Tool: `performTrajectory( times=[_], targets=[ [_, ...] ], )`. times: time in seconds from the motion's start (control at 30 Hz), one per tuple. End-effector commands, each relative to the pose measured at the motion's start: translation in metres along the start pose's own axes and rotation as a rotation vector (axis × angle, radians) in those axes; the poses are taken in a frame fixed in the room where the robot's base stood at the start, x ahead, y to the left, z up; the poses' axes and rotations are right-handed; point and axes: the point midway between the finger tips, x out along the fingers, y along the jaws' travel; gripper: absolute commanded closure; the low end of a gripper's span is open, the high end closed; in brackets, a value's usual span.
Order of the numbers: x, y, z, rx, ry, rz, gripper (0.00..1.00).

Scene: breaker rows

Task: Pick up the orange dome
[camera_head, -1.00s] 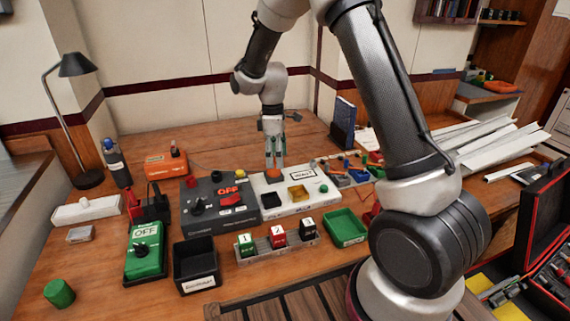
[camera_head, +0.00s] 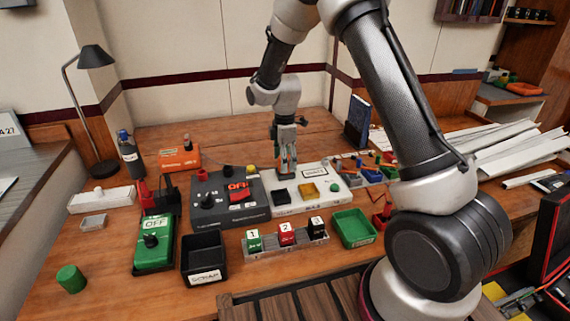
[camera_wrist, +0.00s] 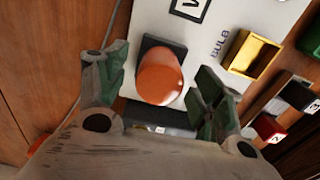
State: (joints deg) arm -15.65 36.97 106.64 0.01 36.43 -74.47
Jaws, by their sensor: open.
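The orange dome (camera_wrist: 160,77) sits in a dark square socket on the white panel (camera_wrist: 270,18). In the wrist view it lies between the two fingers of my gripper (camera_wrist: 162,72), which are spread with a gap on each side. In the head view my gripper (camera_head: 287,165) points down at the back left part of the white panel (camera_head: 325,203) and mostly hides the dome. My gripper is open and holds nothing. I cannot tell from these views how far down the fingertips reach beside the dome.
The panel also bears a yellow square recess (camera_head: 308,190), a black one (camera_head: 281,196) and a green knob (camera_head: 334,187). A dark switch box (camera_head: 228,205) stands close on the left. Numbered blocks (camera_head: 286,233), a green tray (camera_head: 354,228) and a black scrap bin (camera_head: 204,258) are in front.

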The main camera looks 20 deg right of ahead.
Motion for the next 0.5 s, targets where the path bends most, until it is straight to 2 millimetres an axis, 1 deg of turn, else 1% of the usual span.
performTrajectory(
  times=[0.03,0.1,0.37,0.5],
  targets=[
    [0.0072,0.0003,0.0006,0.001,0.000,-0.001,0.32],
    [0.0132,0.0004,0.0005,0.001,0.000,0.000,0.32],
    [0.0158,0.0007,0.0005,0.002,0.000,0.001,0.32],
    [0.0157,0.0006,0.0005,0.002,0.000,0.001,0.58]
  ],
)
